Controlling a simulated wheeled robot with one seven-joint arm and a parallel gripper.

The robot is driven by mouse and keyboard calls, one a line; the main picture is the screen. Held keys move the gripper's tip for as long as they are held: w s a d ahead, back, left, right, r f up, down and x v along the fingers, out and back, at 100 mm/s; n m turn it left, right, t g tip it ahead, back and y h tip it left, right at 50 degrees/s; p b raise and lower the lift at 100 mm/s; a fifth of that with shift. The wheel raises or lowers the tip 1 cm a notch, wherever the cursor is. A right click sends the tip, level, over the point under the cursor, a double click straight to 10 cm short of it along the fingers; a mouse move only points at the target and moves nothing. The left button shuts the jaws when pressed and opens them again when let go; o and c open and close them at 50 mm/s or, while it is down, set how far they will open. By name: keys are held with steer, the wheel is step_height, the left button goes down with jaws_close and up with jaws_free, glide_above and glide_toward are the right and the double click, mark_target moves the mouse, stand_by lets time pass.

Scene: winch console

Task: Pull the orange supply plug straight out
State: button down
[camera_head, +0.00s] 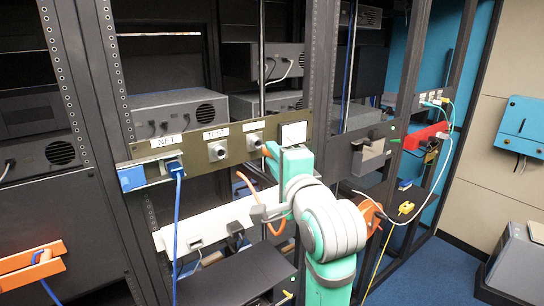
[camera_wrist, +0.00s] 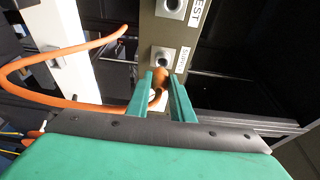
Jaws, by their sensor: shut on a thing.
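My gripper (camera_wrist: 161,82) has its two green fingers shut on the orange supply plug (camera_wrist: 160,76) in the wrist view. The plug is directly in front of the third socket (camera_wrist: 163,58) of the panel, whose round mouth shows just above it. The orange cable (camera_wrist: 75,50) runs from the plug in a wide loop to the left. In the head view my gripper (camera_head: 272,149) is at the right part of the panel, hiding most of the plug; the cable (camera_head: 245,183) hangs below.
The olive panel (camera_head: 235,150) also carries a TEST socket (camera_head: 217,150) and a blue plug (camera_head: 173,165) under the NET label. A white bar (camera_head: 205,227) lies below. Rack posts and a white cable (camera_head: 441,165) are near my arm.

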steer(key=shift+s+d, duration=0.45)
steer(key=shift+s, duration=0.15)
steer(key=shift+s+d, duration=0.4)
steer(key=shift+s, duration=0.2)
